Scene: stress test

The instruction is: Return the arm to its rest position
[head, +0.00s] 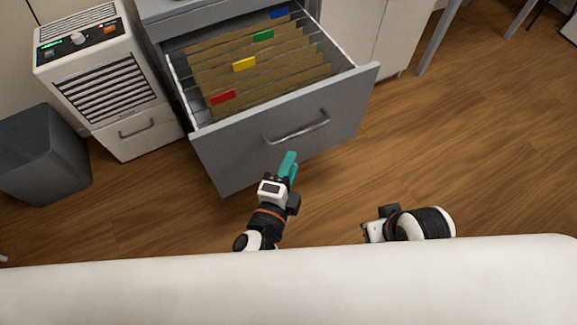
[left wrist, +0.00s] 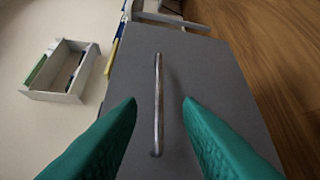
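My left gripper (head: 290,157) has teal fingers and is in front of the pulled-out grey drawer. In the left wrist view its two fingers (left wrist: 160,101) are spread apart with nothing held between them. The drawer's metal handle (head: 297,128) lies beyond the fingertips, and in the wrist view the handle (left wrist: 158,85) shows in the gap, apart from both fingers. My right gripper (head: 372,232) is low at the right of centre, over the floor. Its fingers are not clear.
The open drawer front (head: 340,112) stands out over the wood floor; brown folders (head: 285,72) with coloured tabs fill it. A white appliance (head: 105,75) and grey bin (head: 42,155) stand left. Floor at right (head: 480,140) is clear. A small white open box (left wrist: 48,92) shows in the wrist view.

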